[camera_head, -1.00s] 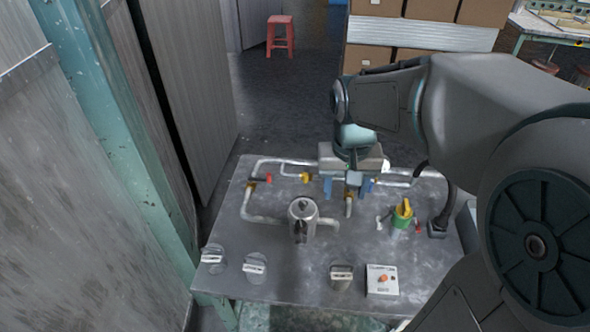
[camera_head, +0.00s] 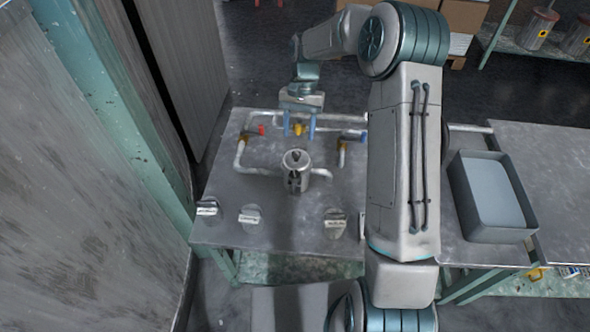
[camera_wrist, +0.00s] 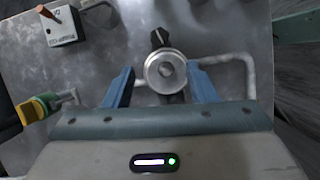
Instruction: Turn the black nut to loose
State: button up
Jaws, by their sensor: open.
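A silver cylinder (camera_head: 297,172) stands upright on the grey metal table (camera_head: 265,213), joined to bent pipes. In the wrist view, the cylinder (camera_wrist: 165,72) has a round top, and a black part (camera_wrist: 158,39), which may be the black nut, juts from its far side. That part is small, and I cannot tell its state. My gripper (camera_head: 299,124) is open and empty, with blue fingers pointing down behind the cylinder. In the wrist view, my gripper (camera_wrist: 160,72) has a finger on either side of the cylinder's image, apart from it.
Behind the cylinder are pipes with a yellow valve (camera_head: 299,129) and a red one (camera_head: 261,130). A green-yellow valve (camera_wrist: 40,107) and orange-knobbed box (camera_wrist: 60,27) stand leftward. A grey tray (camera_head: 531,232) sits right.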

aim_at(295, 173)
jog(key=p+x, duration=0.1)
jog(key=x, duration=1.2)
jog(key=shift+f, duration=0.1)
